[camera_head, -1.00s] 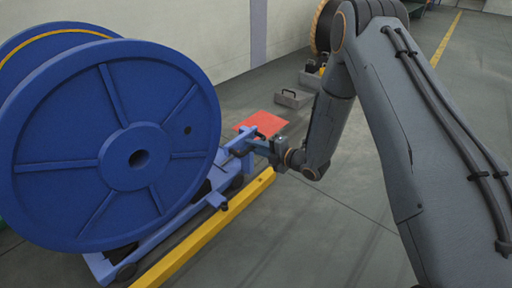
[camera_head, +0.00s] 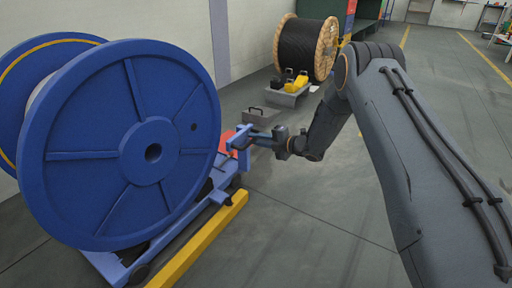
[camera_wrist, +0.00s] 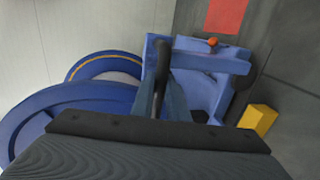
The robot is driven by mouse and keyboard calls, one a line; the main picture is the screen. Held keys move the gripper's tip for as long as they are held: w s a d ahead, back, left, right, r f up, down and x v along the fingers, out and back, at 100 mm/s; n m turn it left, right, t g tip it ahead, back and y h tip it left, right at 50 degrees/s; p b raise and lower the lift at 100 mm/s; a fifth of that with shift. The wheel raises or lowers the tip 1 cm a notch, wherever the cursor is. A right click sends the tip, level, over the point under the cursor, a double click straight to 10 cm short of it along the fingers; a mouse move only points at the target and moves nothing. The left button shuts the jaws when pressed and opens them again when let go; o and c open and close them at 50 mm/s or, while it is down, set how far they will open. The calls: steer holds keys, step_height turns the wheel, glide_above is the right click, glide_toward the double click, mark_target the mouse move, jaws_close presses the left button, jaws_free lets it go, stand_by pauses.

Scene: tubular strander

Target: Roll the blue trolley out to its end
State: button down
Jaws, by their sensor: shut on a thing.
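The blue trolley (camera_head: 218,182) carries a large blue reel (camera_head: 105,190) and stands on the floor at the left of the head view. Its blue end frame (camera_wrist: 208,58) also shows in the wrist view, with a small orange knob on the crossbar. The fingers hide part of the handle. A red floor patch (camera_head: 226,141) lies just beyond that end, partly hidden by the trolley in the head view; it also shows in the wrist view (camera_wrist: 226,14).
A yellow floor rail (camera_head: 200,240) runs beside the trolley; its end block (camera_wrist: 258,120) shows at right in the wrist view. Floor right of my arm is clear.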

steer(key=shift+a+f, duration=0.15)
steer(key=shift+a, duration=0.4)
steer(key=shift+s+a, duration=0.1)
steer(key=c, duration=1.7)
jaws_free()
steer(key=shift+w+d, duration=0.2)
steer(key=shift+d, duration=0.15)
steer(key=shift+p+v, duration=1.7)
steer(key=shift+v, duration=2.2)
